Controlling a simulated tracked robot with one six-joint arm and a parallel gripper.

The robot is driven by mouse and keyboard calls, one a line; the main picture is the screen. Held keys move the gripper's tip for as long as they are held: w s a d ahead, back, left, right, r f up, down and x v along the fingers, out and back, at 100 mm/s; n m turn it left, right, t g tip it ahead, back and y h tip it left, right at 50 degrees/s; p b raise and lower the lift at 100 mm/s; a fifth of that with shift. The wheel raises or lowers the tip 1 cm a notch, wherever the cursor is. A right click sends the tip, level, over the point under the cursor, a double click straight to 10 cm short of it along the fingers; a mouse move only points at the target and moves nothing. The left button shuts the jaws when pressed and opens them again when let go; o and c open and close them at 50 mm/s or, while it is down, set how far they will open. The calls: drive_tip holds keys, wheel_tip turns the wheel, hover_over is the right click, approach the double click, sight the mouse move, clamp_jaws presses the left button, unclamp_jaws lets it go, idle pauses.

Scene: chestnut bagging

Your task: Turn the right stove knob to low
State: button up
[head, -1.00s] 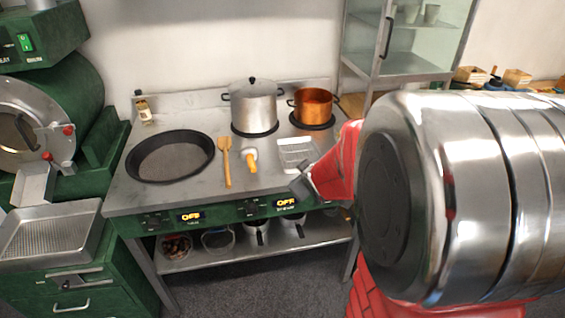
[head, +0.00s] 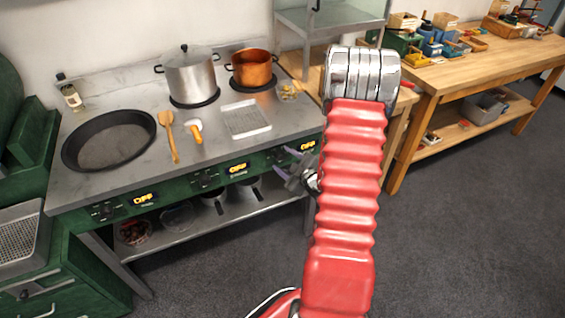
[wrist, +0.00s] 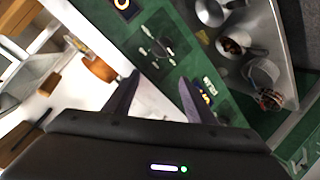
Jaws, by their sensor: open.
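The stove's green front panel (head: 175,191) carries knobs and lit displays. In the head view, the right display (head: 307,146) reads OFF. The right knob (wrist: 157,48) shows in the wrist view as a round dark shape on the panel, between two lit displays; its pointer is too small to read. In the head view my gripper partly covers that area. My gripper (head: 289,172) is open and empty in front of the panel's right part. In the wrist view its two fingers (wrist: 153,98) point toward the panel, with the knob beyond them and apart from them.
A black pan (head: 108,145), a steel pot (head: 190,78), a copper pot (head: 252,70) and a white tray (head: 246,121) stand on the stovetop. A lower shelf (head: 180,235) holds bowls and pans. A wooden workbench (head: 440,75) stands at the right. Open floor lies in front.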

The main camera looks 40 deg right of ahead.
sight(281, 157)
drive_tip(key=s+d+f+m+t+h, duration=0.1)
drive_tip(key=s+f+t, duration=0.2)
drive_tip(key=s+f, duration=0.3)
drive_tip(key=s, duration=0.3)
drive_tip(key=shift+f+t, duration=0.15)
drive_tip(key=shift+t, duration=0.15)
drive_tip(key=shift+w, duration=0.1)
drive_tip(key=x, duration=1.4)
drive_tip(key=shift+a, duration=0.1)
